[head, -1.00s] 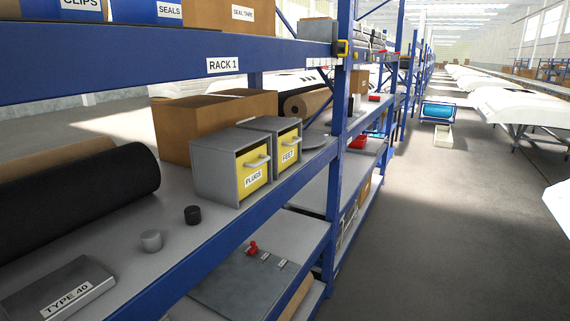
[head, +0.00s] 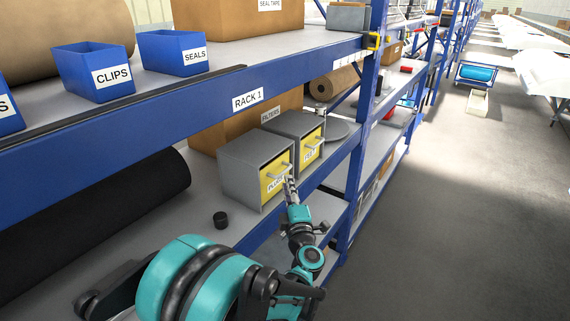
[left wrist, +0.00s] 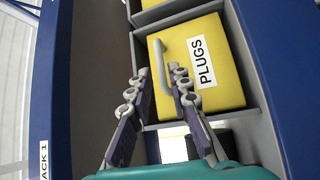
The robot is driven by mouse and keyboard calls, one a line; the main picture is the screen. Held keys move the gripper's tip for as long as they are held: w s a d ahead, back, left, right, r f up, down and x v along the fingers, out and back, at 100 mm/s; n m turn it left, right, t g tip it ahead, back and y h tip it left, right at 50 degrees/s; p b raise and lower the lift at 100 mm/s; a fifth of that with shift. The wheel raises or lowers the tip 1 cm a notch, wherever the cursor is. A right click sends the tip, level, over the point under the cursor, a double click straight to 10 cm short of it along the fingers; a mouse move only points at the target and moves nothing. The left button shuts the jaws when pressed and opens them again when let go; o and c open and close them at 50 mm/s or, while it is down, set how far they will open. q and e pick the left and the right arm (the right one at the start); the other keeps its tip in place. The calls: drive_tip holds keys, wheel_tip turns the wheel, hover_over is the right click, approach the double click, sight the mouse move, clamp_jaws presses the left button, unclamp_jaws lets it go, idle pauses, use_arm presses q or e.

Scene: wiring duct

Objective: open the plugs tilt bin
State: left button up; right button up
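The plugs tilt bin (head: 248,166) is a grey box with a yellow front and a bar handle, standing on the middle shelf; its front looks shut. Its label is partly hidden by my gripper in the head view. In the left wrist view the yellow front (left wrist: 218,92) with the PLUGS label and the pale handle (left wrist: 171,62) show plainly. My left gripper (left wrist: 158,76) is open, with its fingers apart close to the handle. The right-hand finger overlaps the handle's lower end; I cannot tell whether it touches. In the head view the gripper (head: 290,186) is at the bin's front. My right gripper is out of view.
The feet bin (head: 309,146) stands right beside the plugs bin. A dark cap (head: 220,220) and a black roll (head: 95,215) lie on the same shelf. The blue beam (head: 150,128) of the upper shelf runs above, and a blue upright (head: 366,120) stands to the right.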

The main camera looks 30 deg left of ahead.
sight(285, 171)
use_arm(q)
drive_tip(key=x, duration=0.7)
drive_tip(key=shift+d, duration=0.1)
clamp_jaws()
drive_tip(key=shift+f, duration=0.1)
